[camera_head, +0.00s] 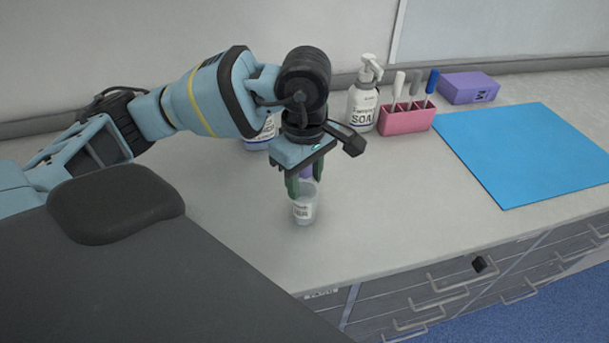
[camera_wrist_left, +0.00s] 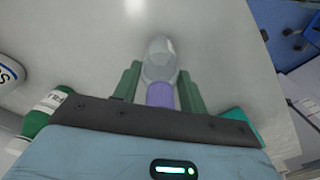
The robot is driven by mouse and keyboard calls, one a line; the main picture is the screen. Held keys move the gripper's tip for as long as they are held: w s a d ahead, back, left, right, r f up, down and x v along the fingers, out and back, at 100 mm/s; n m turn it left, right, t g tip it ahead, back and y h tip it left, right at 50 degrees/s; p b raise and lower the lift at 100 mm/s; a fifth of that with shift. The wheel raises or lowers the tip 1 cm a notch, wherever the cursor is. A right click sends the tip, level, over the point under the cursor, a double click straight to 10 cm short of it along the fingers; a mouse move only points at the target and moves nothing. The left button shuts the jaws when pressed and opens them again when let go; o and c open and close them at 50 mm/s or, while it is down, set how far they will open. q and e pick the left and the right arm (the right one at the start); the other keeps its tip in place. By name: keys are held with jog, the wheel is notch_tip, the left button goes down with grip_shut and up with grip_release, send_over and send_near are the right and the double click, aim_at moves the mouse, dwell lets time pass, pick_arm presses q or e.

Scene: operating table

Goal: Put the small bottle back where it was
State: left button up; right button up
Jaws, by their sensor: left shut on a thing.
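The small bottle (camera_head: 305,205) is clear with a white label and a purple cap. It is upright at or just above the grey counter, left of the middle in the head view. My left gripper (camera_head: 306,186) is above it with its green fingers shut on its upper part. In the left wrist view the bottle (camera_wrist_left: 160,65) lies between the two green fingers (camera_wrist_left: 158,88), its purple cap nearest the palm. Whether its base touches the counter is unclear. My right gripper is not in view.
A white soap pump bottle (camera_head: 362,105) and a pink holder (camera_head: 405,120) with several tools stand behind to the right. A blue mat (camera_head: 530,150) and a purple box (camera_head: 468,88) are further right. Another labelled bottle (camera_head: 260,140) is partly hidden behind my arm. The counter front is clear.

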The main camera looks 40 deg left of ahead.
pick_arm(q)
jog(key=shift+f, duration=0.2)
jog(key=o, duration=1.1)
jog(key=shift+r, duration=0.1)
jog(key=shift+r, duration=0.15)
notch_tip(320, 180, up, 12)
jog(key=shift+r+p, duration=0.1)
jog(key=shift+p, duration=0.25)
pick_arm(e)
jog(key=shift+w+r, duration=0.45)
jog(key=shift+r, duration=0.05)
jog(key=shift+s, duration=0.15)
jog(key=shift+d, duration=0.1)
